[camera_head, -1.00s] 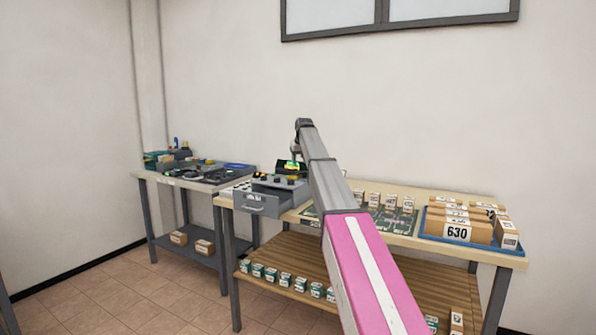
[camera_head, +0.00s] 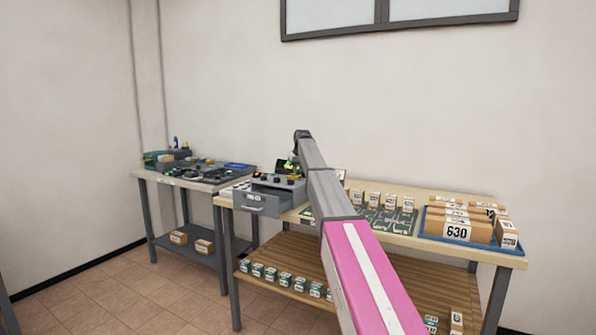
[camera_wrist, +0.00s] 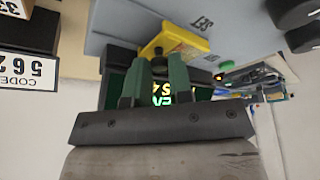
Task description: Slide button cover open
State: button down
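The yellow cover (camera_wrist: 184,38) lies on the grey panel (camera_wrist: 225,15) in the wrist view, near a "SET" label. A small dark knob-like part (camera_wrist: 158,50) shows at its near side. My gripper (camera_wrist: 160,64) has its two green fingers apart, with the tips close to the yellow cover and either side of the dark part. Whether they touch it I cannot tell. A lit green and yellow display shows between the fingers. In the head view, the grey control box (camera_head: 266,197) stands on the bench, and my arm hides its right side.
A blue tray of boxes (camera_head: 436,236) stands at the right of the bench (camera_head: 482,250), with circuit boards and small boxes between. Another table (camera_head: 160,178) with equipment stands at the left. In the wrist view, a "CODE" label (camera_wrist: 28,70) and black round parts (camera_wrist: 300,25) flank the panel.

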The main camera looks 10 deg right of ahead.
jog(key=shift+s+d, duration=0.7)
jog(key=shift+d, duration=0.25)
jog(key=shift+s+d, duration=0.65)
jog(key=shift+d, duration=0.25)
jog(key=c, duration=1)
grip_release()
jog(key=shift+r, duration=0.1)
jog(key=v, duration=1)
jog(key=shift+s+d+r, duration=0.1)
jog(key=shift+s+r, duration=0.1)
jog(key=shift+r, duration=0.05)
